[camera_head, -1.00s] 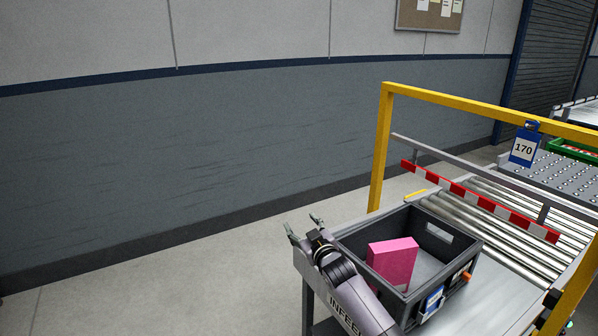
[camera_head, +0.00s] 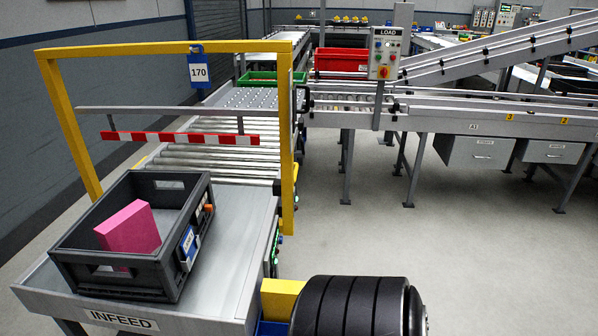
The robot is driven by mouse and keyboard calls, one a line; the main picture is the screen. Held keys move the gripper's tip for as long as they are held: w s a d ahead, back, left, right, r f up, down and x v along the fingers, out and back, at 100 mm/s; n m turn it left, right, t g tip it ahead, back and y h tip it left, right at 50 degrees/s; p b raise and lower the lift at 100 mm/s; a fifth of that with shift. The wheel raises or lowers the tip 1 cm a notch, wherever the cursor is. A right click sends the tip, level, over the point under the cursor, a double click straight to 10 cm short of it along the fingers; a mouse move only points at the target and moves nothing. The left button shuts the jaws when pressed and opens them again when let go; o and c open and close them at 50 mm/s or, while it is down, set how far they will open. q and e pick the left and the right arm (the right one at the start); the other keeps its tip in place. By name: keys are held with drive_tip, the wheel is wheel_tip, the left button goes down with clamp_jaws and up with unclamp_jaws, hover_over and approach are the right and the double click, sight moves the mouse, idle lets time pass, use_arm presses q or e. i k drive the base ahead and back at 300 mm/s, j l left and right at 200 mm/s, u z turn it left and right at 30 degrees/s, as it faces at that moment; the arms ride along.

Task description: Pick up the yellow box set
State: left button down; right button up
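A yellow block-like thing (camera_head: 282,297) shows at the bottom edge, just right of the infeed table. Something blue lies under it, and its lower part is cut off by the frame. I cannot tell whether it is the yellow box set. A pink box (camera_head: 129,229) leans inside a dark grey crate (camera_head: 113,280) on the infeed table (camera_head: 232,262). Neither of my grippers is in view.
A black ribbed round thing (camera_head: 359,306) fills the bottom middle. A yellow frame (camera_head: 287,150) with tag 170 (camera_head: 199,70) and a red-white bar (camera_head: 180,138) stands over the rollers (camera_head: 212,165). Red (camera_head: 341,60) and green (camera_head: 272,78) bins stand behind. Floor at right is clear.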

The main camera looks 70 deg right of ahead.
sight(278, 297)
drive_tip(key=i+l+z, duration=0.15)
drive_tip(key=z, duration=2.1)
drive_tip(key=i+j+z, duration=0.35)
drive_tip(key=i+j, duration=0.1)
drive_tip(key=i, duration=0.1)
